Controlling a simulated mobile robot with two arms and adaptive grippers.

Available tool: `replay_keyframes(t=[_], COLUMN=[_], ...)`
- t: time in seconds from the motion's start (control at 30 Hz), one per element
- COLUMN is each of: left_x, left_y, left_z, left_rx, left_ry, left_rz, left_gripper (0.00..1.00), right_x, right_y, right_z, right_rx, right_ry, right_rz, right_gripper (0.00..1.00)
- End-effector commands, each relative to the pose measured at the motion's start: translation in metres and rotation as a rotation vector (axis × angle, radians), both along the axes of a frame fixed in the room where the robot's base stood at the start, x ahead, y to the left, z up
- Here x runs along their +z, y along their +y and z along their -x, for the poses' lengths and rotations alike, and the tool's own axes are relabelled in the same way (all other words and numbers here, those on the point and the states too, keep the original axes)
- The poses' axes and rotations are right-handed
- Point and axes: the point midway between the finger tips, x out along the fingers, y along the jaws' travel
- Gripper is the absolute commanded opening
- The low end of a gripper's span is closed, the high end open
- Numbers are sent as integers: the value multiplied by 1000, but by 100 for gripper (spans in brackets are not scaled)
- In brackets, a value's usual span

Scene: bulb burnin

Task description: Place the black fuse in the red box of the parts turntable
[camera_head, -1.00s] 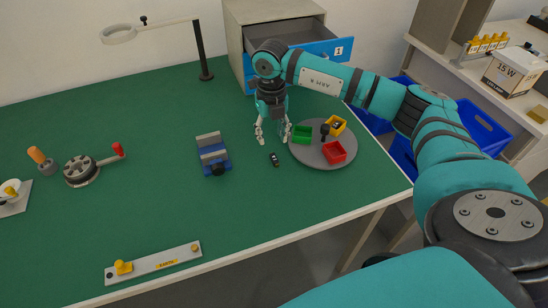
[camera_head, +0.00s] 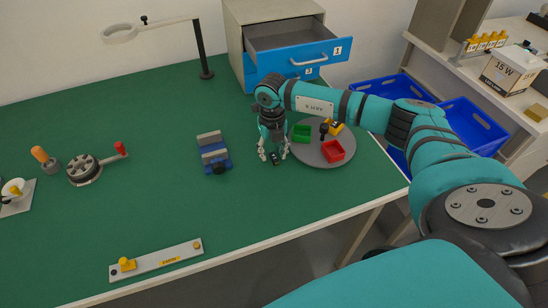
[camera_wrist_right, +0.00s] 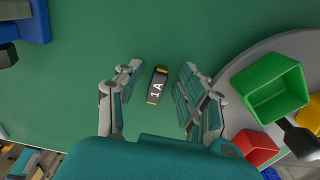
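The black fuse (camera_wrist_right: 157,86), marked 1A with yellowish ends, lies on the green table. In the head view the fuse (camera_head: 274,158) shows between the fingers of my right gripper (camera_head: 273,156). In the right wrist view my right gripper (camera_wrist_right: 157,92) is open, with a finger on each side of the fuse and a gap to both. The red box (camera_head: 333,151) is on the grey parts turntable (camera_head: 310,158), right of the gripper; it also shows in the wrist view (camera_wrist_right: 256,146). My left gripper is not in view.
A green box (camera_head: 301,133), a yellow box (camera_head: 337,127) and a dark knob (camera_head: 323,130) share the turntable. A blue and grey fixture (camera_head: 213,155) stands left of the gripper. An open drawer (camera_head: 292,46) is behind.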

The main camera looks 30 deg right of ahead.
Motion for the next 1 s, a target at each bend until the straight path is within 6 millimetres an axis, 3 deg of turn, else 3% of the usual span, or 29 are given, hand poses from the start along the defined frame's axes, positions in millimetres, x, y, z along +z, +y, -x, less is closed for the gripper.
replay_keyframes(t=[0.03, 0.27, 0.67, 0.9, 1.0], left_x=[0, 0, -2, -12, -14], left_y=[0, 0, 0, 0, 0], left_z=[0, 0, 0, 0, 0], left_rx=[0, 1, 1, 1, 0], left_ry=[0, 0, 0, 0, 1], left_rz=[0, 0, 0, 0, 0], left_gripper=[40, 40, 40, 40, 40], right_x=[0, 1, 6, 35, 36], right_y=[0, 0, 0, 0, 4], right_z=[0, 0, -1, -1, 18], right_rx=[0, 0, 0, 0, 3], right_ry=[0, -1, -3, -5, 0], right_rz=[0, 0, 0, 0, 1], right_gripper=[31, 0, 0, 0, 0])
